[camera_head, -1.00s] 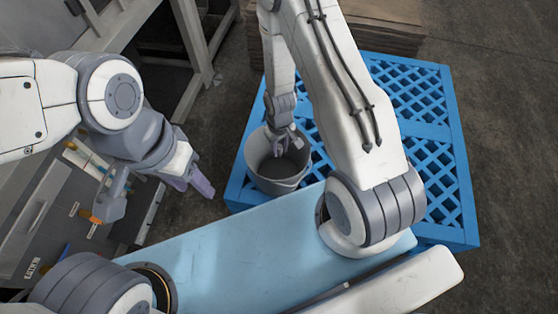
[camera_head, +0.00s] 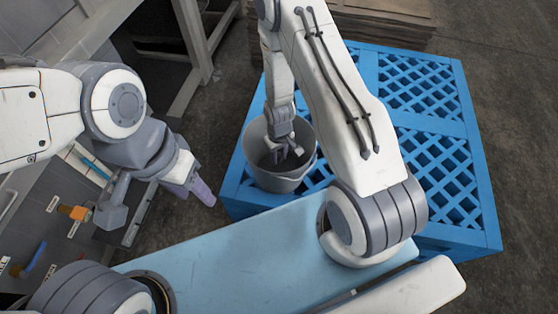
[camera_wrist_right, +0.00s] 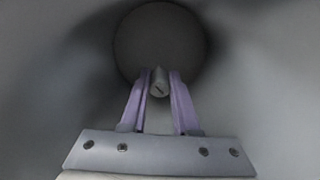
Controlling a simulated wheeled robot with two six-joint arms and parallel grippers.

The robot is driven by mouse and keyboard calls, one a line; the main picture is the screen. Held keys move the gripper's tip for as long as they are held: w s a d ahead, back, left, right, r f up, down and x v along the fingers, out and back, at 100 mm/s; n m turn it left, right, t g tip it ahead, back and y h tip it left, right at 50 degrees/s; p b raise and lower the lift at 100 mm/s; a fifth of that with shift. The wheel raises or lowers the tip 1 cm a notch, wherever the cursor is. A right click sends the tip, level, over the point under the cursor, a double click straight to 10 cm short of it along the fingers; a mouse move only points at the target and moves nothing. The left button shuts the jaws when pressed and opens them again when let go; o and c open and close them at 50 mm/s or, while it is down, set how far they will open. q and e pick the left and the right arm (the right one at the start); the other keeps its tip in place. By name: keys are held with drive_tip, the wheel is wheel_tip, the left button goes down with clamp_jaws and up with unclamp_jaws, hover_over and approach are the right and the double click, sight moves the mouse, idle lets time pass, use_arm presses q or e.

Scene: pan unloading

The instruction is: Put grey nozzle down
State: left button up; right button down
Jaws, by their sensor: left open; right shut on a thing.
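In the right wrist view the grey nozzle (camera_wrist_right: 159,83) is a small cylinder between the two purple fingertips of my right gripper (camera_wrist_right: 158,88), which is shut on it. The gripper points down into a grey bucket (camera_wrist_right: 255,85), with the round floor of the bucket beyond the nozzle. In the head view my right gripper (camera_head: 285,151) is inside the mouth of the grey bucket (camera_head: 281,184); the nozzle cannot be made out there. My left gripper (camera_head: 199,190) is open and empty, to the left of the bucket.
The bucket stands on a blue lattice pallet (camera_head: 425,115), near its left corner. Stacked brown boards (camera_head: 375,28) lie behind the pallet. At the left is a grey bench (camera_head: 60,205) with an orange-handled item (camera_head: 75,212) and a blue one (camera_head: 34,258). Bare floor lies between.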

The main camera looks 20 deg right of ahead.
sight(279, 161)
drive_tip(key=shift+f, duration=1.35)
drive_tip(key=shift+f+b, duration=0.6)
drive_tip(key=shift+f, duration=0.05)
drive_tip(key=c, duration=0.7)
unclamp_jaws()
drive_tip(key=shift+o, duration=0.2)
drive_tip(key=shift+r, duration=0.15)
